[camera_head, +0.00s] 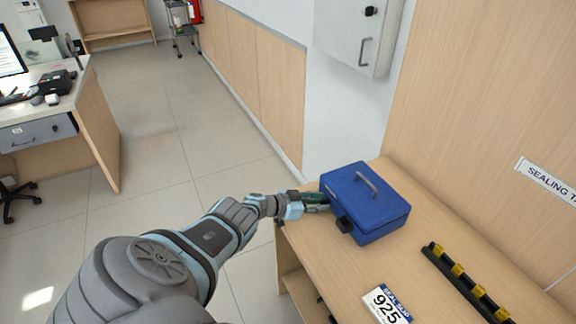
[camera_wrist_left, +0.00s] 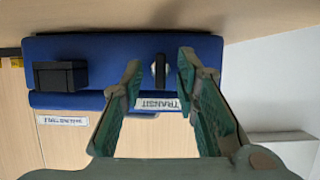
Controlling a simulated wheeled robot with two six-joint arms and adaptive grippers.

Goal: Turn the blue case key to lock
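The blue case (camera_head: 375,205) stands shut on the counter, with a grey handle on its lid and a black latch (camera_head: 344,225) on its front. In the left wrist view the case front (camera_wrist_left: 115,55) appears upside down, with the black latch (camera_wrist_left: 60,76) at the left and a TRANSIT label. A small key (camera_wrist_left: 160,70) sits upright in a round lock there. My left gripper (camera_head: 322,203) is open at the case front. In the wrist view its fingertips (camera_wrist_left: 160,66) lie either side of the key, with gaps. The head view does not show the key. My right gripper is not in view.
A wall (camera_head: 480,120) with a "SEALING" label rises behind. A grey wall box (camera_head: 355,35) hangs beyond the case.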

